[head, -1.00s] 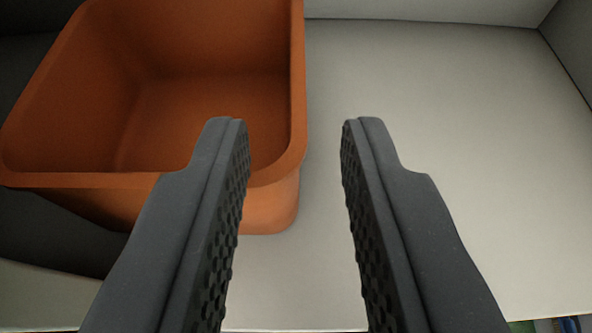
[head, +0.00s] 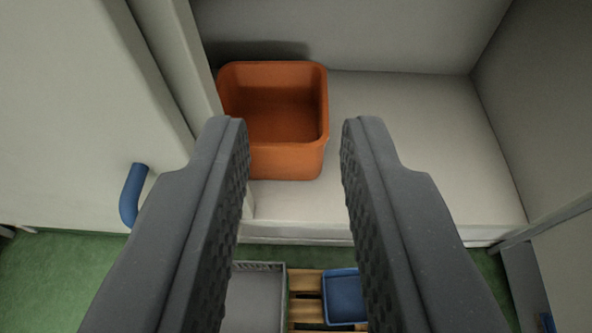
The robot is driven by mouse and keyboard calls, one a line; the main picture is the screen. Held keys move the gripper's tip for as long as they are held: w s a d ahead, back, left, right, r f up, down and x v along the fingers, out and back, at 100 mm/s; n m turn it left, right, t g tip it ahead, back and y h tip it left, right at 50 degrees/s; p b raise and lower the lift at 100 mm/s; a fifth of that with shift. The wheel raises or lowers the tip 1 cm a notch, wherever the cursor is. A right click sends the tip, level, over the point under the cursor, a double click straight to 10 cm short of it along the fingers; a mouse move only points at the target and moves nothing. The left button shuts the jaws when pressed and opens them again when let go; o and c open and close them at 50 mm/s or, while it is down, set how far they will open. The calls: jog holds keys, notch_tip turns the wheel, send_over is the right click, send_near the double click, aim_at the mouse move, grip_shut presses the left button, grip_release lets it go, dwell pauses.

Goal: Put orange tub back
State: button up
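The orange tub (head: 288,160) is empty and stands upright on a pale shelf (head: 420,150), at the shelf's left end beside an upright panel. My gripper (head: 295,125) is open and empty. Its two dark textured fingers reach up from the bottom of the view, apart from each other. The tub shows between and beyond the fingertips, and the left finger hides a little of its lower left side. The fingers appear nearer to the camera than the tub and apart from it.
A white door-like panel with a blue handle (head: 132,195) is at the left. The shelf right of the tub is bare, up to a grey side wall (head: 535,110). Below are a green floor (head: 60,275), a grey crate (head: 257,300) and a blue tub (head: 343,295) on wooden slats.

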jog(key=s+r, duration=1)
jog(key=s, duration=0.4)
jog(key=s+r+t, duration=0.1)
jog(key=s+r, duration=0.9)
jog(key=s, duration=0.3)
jog(key=shift+s+a+h, duration=0.35)
jog(key=shift+a+h, duration=0.05)
jog(key=shift+a, duration=0.05)
notch_tip(320, 180, down, 7)
jog(key=b, duration=0.7)
jog(key=shift+r, duration=0.15)
